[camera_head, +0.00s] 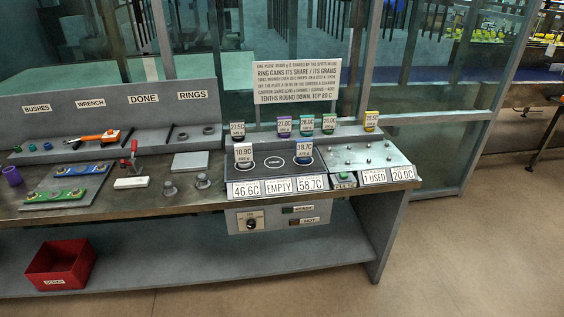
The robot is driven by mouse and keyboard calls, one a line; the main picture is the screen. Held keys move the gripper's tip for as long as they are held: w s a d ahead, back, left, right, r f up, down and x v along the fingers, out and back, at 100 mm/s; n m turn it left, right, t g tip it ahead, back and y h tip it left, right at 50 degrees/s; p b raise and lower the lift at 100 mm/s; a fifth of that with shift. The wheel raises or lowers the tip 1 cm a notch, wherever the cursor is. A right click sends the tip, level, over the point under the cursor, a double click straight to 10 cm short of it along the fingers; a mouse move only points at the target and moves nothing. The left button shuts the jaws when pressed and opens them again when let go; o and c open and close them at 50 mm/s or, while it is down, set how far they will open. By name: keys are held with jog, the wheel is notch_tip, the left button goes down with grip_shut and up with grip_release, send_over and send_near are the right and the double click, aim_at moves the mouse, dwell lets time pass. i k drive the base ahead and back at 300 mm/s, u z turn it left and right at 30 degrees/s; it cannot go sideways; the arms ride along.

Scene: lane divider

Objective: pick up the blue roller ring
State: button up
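Other small coloured pieces stand behind tags along the back: a purple one (284,134), green ones (328,131) and a yellow one (370,128). One at the left end (238,141) is dark, and its colour is hard to tell. My gripper is not in view.
The dark panel (274,162) has an "EMPTY" label at its middle spot. A studded metal plate (345,150) lies to its right. Grey knobs (202,181), a red-handled clamp (133,158) and an orange wrench (97,137) occupy the left bench. A red bin (61,265) stands below.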

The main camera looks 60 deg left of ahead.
aim_at(303, 153)
jog(key=z, duration=0.05)
jog(key=k, duration=0.75)
jog(key=u, duration=2.6)
jog(key=i, duration=0.55)
jog(key=z, duration=0.15)
